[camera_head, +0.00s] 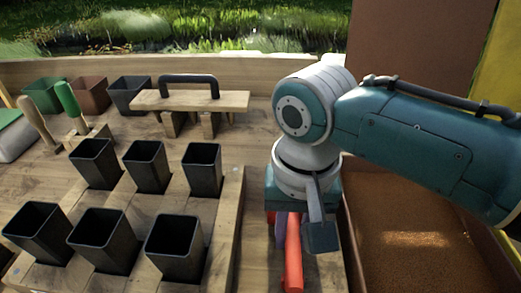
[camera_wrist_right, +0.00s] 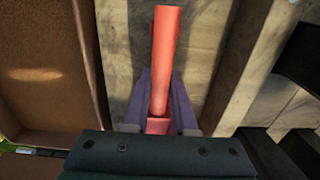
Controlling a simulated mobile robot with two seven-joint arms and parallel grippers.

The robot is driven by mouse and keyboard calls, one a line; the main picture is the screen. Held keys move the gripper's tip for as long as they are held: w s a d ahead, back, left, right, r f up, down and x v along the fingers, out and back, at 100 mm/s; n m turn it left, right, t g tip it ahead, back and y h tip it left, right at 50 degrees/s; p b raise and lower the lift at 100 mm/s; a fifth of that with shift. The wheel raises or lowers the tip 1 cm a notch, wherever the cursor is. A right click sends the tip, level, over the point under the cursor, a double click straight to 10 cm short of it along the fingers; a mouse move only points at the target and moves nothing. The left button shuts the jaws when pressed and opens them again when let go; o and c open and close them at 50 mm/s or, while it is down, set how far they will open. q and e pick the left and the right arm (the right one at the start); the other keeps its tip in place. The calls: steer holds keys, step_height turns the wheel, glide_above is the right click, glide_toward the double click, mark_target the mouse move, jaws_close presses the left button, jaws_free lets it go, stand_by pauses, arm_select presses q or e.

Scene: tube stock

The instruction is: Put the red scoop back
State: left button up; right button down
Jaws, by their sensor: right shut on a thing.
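The red scoop (camera_head: 293,262) is below my right gripper (camera_head: 290,222) in the head view, partly hidden by the gripper and wrist. In the right wrist view a red cylindrical part of the scoop (camera_wrist_right: 164,62) points away from the gripper. My right gripper (camera_wrist_right: 158,118) is shut on the red scoop, with a purple-grey finger on each side of it. A wooden surface lies beneath; I cannot tell whether the scoop touches it. My left gripper is not in view.
A soil-filled bin (camera_head: 345,217) stands right of the gripper. A wooden rack (camera_head: 233,210) with several black square pots is to the left. Behind are a wooden piece with a black handle (camera_head: 188,80), a green-handled tool (camera_head: 68,99) and coloured pots.

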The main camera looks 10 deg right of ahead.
steer(key=shift+f, duration=0.1)
steer(key=c, duration=0.7)
jaws_free()
steer(key=shift+c, duration=0.2)
